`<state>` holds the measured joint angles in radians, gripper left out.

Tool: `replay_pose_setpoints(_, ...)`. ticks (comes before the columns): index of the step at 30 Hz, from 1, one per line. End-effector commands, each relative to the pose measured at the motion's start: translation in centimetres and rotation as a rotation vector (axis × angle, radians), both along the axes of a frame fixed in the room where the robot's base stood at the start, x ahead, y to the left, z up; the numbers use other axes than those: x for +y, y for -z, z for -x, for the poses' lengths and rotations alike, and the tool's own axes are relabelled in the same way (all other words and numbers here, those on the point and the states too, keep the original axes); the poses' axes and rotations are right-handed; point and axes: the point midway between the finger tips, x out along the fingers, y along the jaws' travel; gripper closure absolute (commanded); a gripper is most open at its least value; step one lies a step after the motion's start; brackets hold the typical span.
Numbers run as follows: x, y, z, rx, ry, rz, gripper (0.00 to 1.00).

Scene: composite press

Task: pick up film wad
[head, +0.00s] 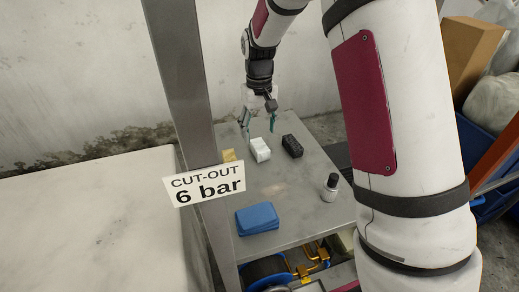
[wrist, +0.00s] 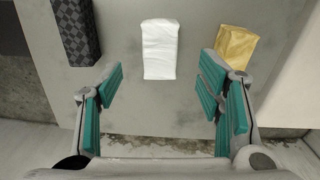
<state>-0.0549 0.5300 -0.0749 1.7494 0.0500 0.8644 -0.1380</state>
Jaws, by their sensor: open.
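Which piece is the film wad is not certain from its look. A white, crumpled-looking block (head: 260,149) lies on the grey metal tabletop, and a small gold-yellow, creased block (head: 229,156) lies left of it in the head view. In the wrist view the white block (wrist: 159,48) lies upper middle, in line with the gap between my fingers, and the yellow block (wrist: 236,46) lies beyond the right fingertips. My gripper (wrist: 162,88) is open and empty, its teal pads apart. In the head view my gripper (head: 259,121) is above and behind the white block.
A black patterned block (head: 292,146) lies close right of the white one. A blue stack (head: 257,218) and a small dark-capped bottle (head: 330,188) stand nearer. A grey post (head: 188,90) with a pressure sign (head: 205,187) rises at left. The table's middle is bare.

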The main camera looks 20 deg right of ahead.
Motion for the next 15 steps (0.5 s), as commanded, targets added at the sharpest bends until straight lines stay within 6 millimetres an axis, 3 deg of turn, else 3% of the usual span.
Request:
replay_pose_setpoints(8, 0.0, 2.1, 0.1, 0.002, 0.000, 0.000, 0.39)
replay_pose_setpoints(15, 0.0, 5.5, 0.3, 0.004, 0.001, 0.000, 0.39)
